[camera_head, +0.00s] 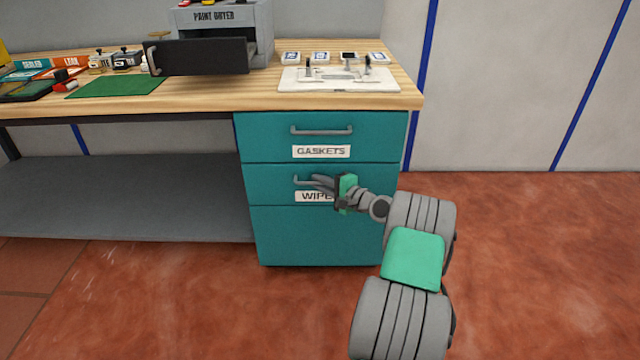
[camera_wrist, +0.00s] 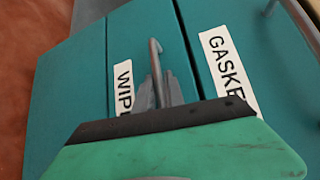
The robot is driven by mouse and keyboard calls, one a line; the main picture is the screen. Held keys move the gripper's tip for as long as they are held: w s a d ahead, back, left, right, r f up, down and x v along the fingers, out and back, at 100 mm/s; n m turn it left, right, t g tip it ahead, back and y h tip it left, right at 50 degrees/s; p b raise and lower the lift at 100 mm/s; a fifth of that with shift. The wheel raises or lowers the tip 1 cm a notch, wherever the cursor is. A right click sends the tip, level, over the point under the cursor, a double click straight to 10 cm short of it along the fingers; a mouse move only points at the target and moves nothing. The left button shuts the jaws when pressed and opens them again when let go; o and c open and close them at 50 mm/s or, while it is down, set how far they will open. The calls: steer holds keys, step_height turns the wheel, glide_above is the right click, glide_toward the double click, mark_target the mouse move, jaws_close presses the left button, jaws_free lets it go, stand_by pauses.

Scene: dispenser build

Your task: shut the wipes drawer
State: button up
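The wipes drawer (camera_head: 264,188) is the middle teal drawer of the cabinet under the bench. Its front looks flush, or nearly flush, with the drawers above and below; a small gap I cannot rule out. Its label is partly covered by my gripper. My gripper (camera_head: 322,181) is at the drawer's grey bar handle (camera_head: 298,181). In the wrist view, the fingers of my gripper (camera_wrist: 160,88) lie close together on either side of the handle (camera_wrist: 154,60) and look closed on it. The wipes drawer front (camera_wrist: 135,30) also shows there.
The gaskets drawer (camera_head: 270,137) above looks shut, and a plain teal front (camera_head: 320,235) is below. On the bench (camera_head: 190,97) stands a paint dryer (camera_head: 262,30) with its dark drawer (camera_head: 205,57) pulled out. The red floor (camera_head: 540,260) to the right is clear.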

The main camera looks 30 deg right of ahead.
steer(key=shift+o, duration=1.2)
steer(key=shift+r, duration=0.1)
steer(key=shift+w+r, duration=0.1)
steer(key=shift+r, duration=0.05)
steer(key=shift+r, duration=0.1)
steer(key=f+p+v, duration=0.1)
steer(key=p+v, duration=0.2)
steer(key=v, duration=0.5)
steer(key=shift+a, duration=0.1)
